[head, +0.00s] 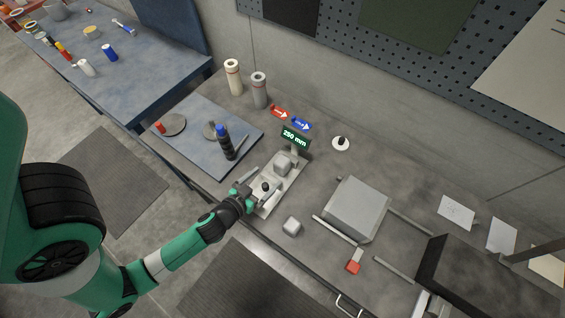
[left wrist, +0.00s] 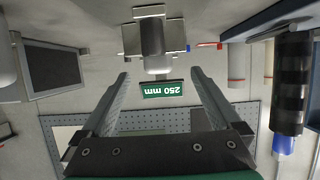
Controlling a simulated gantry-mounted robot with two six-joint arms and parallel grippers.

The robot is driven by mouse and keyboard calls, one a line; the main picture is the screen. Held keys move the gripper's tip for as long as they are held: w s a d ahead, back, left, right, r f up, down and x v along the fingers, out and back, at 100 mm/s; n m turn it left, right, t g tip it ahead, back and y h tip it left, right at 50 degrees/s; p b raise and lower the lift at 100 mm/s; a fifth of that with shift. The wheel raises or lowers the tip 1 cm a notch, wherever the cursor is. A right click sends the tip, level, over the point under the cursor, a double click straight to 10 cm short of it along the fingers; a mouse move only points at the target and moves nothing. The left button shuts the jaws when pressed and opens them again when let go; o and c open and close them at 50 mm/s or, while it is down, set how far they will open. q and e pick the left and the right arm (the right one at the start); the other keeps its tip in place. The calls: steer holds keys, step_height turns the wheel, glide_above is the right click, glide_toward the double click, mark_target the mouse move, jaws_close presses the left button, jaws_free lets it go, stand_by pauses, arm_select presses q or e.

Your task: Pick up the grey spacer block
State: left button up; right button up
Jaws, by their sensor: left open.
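I cannot tell for sure which is the spacer block. My left gripper (head: 252,192) is at the near end of the fixture, apart from the bench block. In the left wrist view its two fingers (left wrist: 159,74) are spread and empty, with the sign (left wrist: 162,89) seen beyond, between them. My right gripper is not in view.
A dark bottle with a blue cap (head: 226,142) stands on the blue mat (head: 188,117) left of the fixture. A large grey box (head: 356,207) and a red-ended tool (head: 353,266) lie to the right. Two cylinders (head: 233,77) stand at the back.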

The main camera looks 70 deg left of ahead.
mark_target(277, 169)
arm_select(q)
steer(key=x, duration=0.4)
steer(key=shift+w+r, duration=0.1)
steer(key=x, duration=0.4)
steer(key=shift+w+a, duration=0.1)
steer(key=shift+w, duration=0.25)
jaws_close()
